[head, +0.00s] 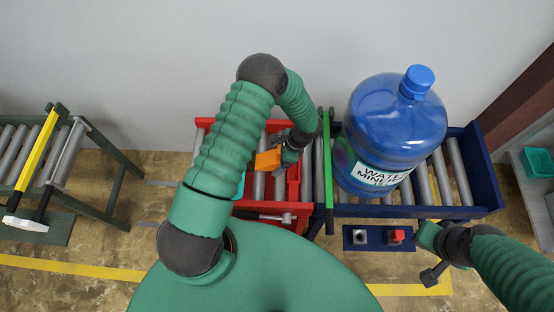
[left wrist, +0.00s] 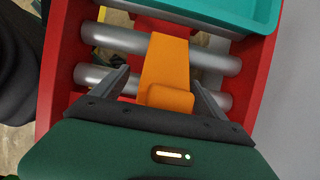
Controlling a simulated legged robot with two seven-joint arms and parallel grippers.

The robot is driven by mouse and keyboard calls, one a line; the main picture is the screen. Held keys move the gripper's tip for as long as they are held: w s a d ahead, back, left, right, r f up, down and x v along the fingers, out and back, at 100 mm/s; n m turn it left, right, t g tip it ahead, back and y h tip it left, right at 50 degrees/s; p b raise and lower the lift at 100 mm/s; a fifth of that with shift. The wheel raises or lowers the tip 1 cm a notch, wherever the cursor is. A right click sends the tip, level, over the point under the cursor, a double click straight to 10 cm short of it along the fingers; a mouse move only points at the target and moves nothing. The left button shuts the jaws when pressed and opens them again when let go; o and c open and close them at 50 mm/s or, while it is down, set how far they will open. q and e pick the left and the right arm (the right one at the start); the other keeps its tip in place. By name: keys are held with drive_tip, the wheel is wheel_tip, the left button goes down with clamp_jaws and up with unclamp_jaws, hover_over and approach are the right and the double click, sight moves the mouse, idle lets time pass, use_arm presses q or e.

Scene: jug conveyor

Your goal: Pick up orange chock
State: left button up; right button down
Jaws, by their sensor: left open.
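The orange chock (head: 268,160) lies on the rollers of the red conveyor in the head view. It also shows in the left wrist view (left wrist: 166,72), between the two fingers of my left gripper (left wrist: 161,88). My left gripper is open around the chock's near end, with a gap visible on each side. In the head view my left gripper (head: 287,158) is beside the chock, partly hidden by its own wrist.
A blue water jug (head: 392,125) stands on the blue conveyor (head: 484,165). A green bar (head: 329,170) divides the two conveyors. A teal bin (left wrist: 225,12) is close by. A red button (head: 397,235) is on the blue panel.

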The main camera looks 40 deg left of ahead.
use_arm(q)
drive_tip(key=shift+a, duration=0.1)
drive_tip(key=shift+s+a+f, duration=0.1)
drive_tip(key=shift+a+f, duration=0.1)
drive_tip(key=shift+a, duration=0.6)
drive_tip(key=c, duration=0.6)
drive_tip(key=shift+a, duration=0.1)
drive_tip(key=shift+c, duration=2.5)
drive_tip(key=shift+d+r, duration=0.15)
drive_tip(key=shift+d, duration=0.45)
drive_tip(key=c, duration=0.7)
drive_tip(key=shift+a, duration=0.1)
use_arm(e)
drive_tip(key=shift+a+r, duration=0.1)
drive_tip(key=shift+a, duration=0.35)
